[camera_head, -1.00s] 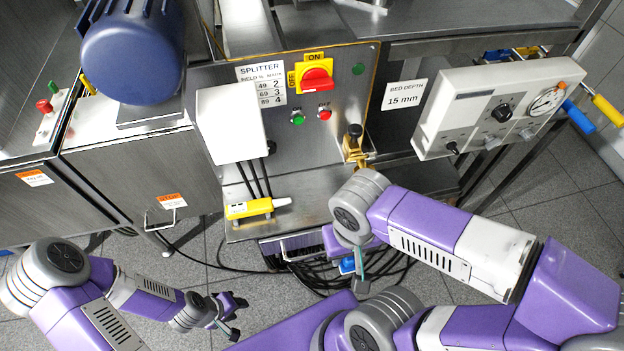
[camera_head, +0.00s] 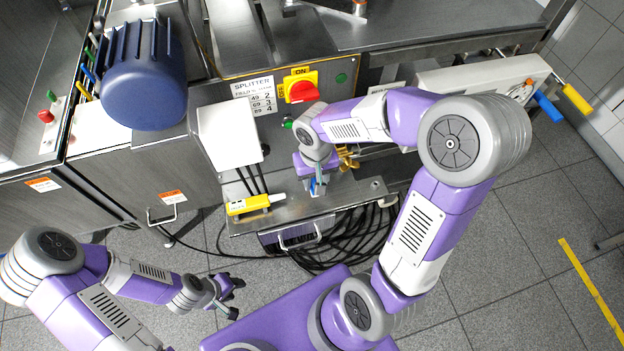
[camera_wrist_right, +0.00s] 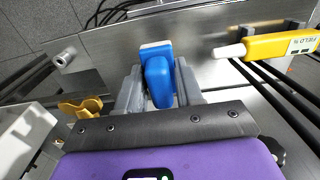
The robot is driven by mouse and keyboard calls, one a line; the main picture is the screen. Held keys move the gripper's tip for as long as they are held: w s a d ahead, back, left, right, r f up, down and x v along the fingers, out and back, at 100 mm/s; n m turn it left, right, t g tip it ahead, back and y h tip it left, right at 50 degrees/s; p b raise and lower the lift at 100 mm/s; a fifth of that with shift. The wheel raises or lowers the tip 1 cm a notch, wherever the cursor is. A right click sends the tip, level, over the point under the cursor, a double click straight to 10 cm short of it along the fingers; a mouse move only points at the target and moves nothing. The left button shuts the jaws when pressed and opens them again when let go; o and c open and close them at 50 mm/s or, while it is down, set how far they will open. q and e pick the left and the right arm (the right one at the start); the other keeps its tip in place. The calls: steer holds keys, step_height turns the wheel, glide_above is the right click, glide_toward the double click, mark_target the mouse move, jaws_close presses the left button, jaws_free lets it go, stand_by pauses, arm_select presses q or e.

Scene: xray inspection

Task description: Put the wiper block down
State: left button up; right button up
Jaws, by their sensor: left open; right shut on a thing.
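The wiper block (camera_wrist_right: 157,76) is blue with a pale strip along its far end. It sits between the two grey fingers of my right gripper (camera_wrist_right: 160,90), which is shut on it. In the head view my right gripper (camera_head: 317,188) points down at the steel shelf (camera_head: 345,203) below the splitter panel, and only a sliver of blue shows there. I cannot tell whether the block touches the shelf. My left gripper (camera_head: 234,297) is open and empty, low over the floor at the lower left, away from the block.
A yellow marker-like tool (camera_head: 250,204) lies at the shelf's left end; it also shows in the right wrist view (camera_wrist_right: 280,45). A brass fitting (camera_head: 347,158) is just behind my right gripper. Black cables (camera_head: 335,245) hang below the shelf.

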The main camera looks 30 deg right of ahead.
steer(key=shift+w+d, duration=0.25)
steer(key=shift+w, duration=0.8)
steer(key=shift+w+d+f, duration=0.1)
steer(key=shift+w+f, duration=0.15)
steer(key=shift+f, duration=0.6)
step_height(320, 180, down, 5)
steer(key=shift+f+b, duration=0.1)
steer(key=shift+b, duration=0.65)
steer(key=shift+w, duration=0.2)
steer(key=shift+f, duration=0.2)
steer(key=o, duration=0.9)
steer(key=shift+o, duration=0.2)
